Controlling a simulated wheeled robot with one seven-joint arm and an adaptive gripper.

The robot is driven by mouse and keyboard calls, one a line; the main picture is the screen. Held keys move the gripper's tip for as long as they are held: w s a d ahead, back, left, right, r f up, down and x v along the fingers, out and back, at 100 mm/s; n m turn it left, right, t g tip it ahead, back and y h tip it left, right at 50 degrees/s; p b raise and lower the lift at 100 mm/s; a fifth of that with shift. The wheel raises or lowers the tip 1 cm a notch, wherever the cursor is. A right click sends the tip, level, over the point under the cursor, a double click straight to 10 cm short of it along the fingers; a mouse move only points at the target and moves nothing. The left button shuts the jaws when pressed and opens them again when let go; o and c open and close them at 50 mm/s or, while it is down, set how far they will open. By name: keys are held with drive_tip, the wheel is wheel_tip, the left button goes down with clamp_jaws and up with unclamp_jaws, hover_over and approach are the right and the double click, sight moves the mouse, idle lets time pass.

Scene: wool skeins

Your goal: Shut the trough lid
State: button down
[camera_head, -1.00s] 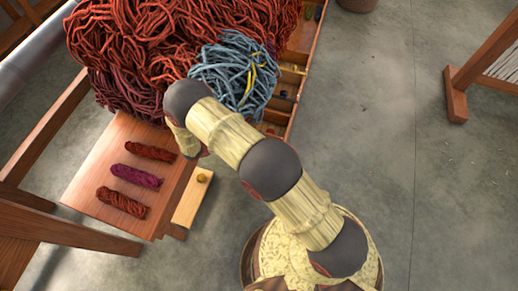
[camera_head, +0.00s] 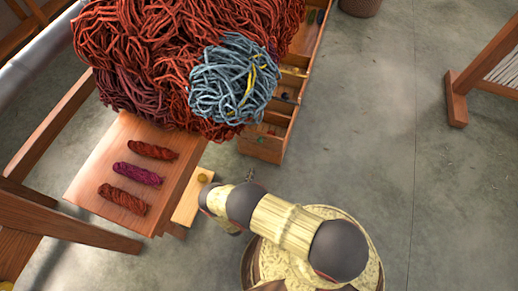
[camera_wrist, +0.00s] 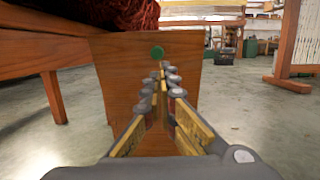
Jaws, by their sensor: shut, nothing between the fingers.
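A long wooden trough (camera_head: 262,151) with open compartments runs along the right side of the yarn-covered bench; small coloured items lie in it. I cannot make out a separate lid. In the wrist view, an upright wooden panel (camera_wrist: 121,76) with a round green knob (camera_wrist: 157,52) faces my gripper (camera_wrist: 163,68). My gripper is shut and empty, its tips pointing at the panel just below the knob; contact cannot be told. In the head view my gripper (camera_head: 249,175) is small, just short of the trough's near end.
A wooden bench (camera_head: 95,187) carries a big red yarn pile (camera_head: 150,60), a blue-grey skein (camera_head: 233,85) and three small skeins. A wooden frame (camera_head: 457,95) stands right; the floor between is clear.

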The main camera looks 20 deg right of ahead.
drive_tip(key=b, duration=0.3)
approach(261, 142)
drive_tip(key=f+x, duration=0.1)
drive_tip(key=x, duration=0.5)
drive_tip(key=shift+w+d+r, duration=0.15)
drive_tip(key=shift+w+r, duration=0.05)
drive_tip(key=shift+w, duration=0.2)
drive_tip(key=shift+r, duration=0.1)
